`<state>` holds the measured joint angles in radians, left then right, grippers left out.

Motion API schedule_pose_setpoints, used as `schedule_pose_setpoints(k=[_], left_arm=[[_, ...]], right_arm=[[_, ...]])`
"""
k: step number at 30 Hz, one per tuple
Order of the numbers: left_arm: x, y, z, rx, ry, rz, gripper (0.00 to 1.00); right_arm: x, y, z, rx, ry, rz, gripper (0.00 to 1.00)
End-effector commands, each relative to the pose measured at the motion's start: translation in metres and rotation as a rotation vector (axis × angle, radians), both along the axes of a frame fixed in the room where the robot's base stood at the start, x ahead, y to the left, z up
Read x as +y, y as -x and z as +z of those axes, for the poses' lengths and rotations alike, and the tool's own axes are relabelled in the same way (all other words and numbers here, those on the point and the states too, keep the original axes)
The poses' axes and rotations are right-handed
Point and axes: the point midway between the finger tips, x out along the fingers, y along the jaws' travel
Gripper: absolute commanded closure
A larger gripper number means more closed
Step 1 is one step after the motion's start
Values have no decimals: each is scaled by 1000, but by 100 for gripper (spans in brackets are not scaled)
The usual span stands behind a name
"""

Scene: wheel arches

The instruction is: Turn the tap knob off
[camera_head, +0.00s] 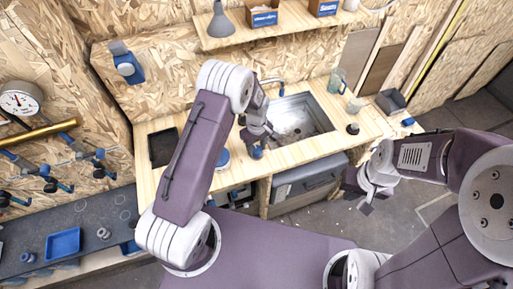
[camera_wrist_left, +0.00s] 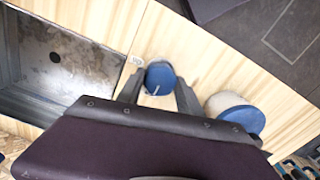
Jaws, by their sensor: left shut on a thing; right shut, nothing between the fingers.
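The tap knob (camera_head: 257,153) is a round blue cap on the wooden counter, by the sink's near left corner in the head view. In the left wrist view the knob (camera_wrist_left: 160,76) shows a small white mark line and sits between my two fingers. My left gripper (camera_head: 257,143) is shut on the knob from above; the same gripper (camera_wrist_left: 158,93) shows from behind in the wrist view. The tap (camera_head: 271,81) stands at the sink's back edge; I cannot tell whether water runs. My right gripper (camera_head: 367,196) is shut and empty, off the counter's front.
The metal sink (camera_head: 300,120) lies right of the knob. A blue and white round container (camera_wrist_left: 238,113) stands close beside my left gripper. A black tray (camera_head: 163,147) lies at the counter's left. A glass jug (camera_head: 337,81) and a dark round object (camera_head: 352,129) stand right of the sink.

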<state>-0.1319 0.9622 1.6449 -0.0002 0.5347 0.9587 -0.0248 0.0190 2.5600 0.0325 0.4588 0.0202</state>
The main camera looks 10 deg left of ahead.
Motion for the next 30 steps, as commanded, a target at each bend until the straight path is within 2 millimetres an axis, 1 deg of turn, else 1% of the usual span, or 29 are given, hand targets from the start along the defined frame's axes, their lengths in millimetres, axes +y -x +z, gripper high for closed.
schedule_pose_setpoints(k=[13, 14, 15, 16, 25, 28, 30], left_arm=[[0, 0, 0, -1, 1, 10, 98], [0, 0, 0, -1, 1, 10, 49], [0, 0, 0, -1, 1, 10, 38], [0, 0, 0, -1, 1, 9, 36], [0, 0, 2, -1, 0, 8, 36], [0, -1, 13, -5, 0, 8, 36], [0, -2, 28, -7, 1, 8, 36]], right_arm=[[0, 0, 0, 0, 0, 0, 100], [0, 0, 0, 0, 0, 0, 100], [0, 0, 0, 0, 0, 0, 100], [0, 0, 0, 0, 0, 0, 100], [0, 0, -1, 0, 0, 0, 100], [0, 0, -6, 0, 0, 0, 100], [0, 0, -11, 0, 0, 0, 100]])
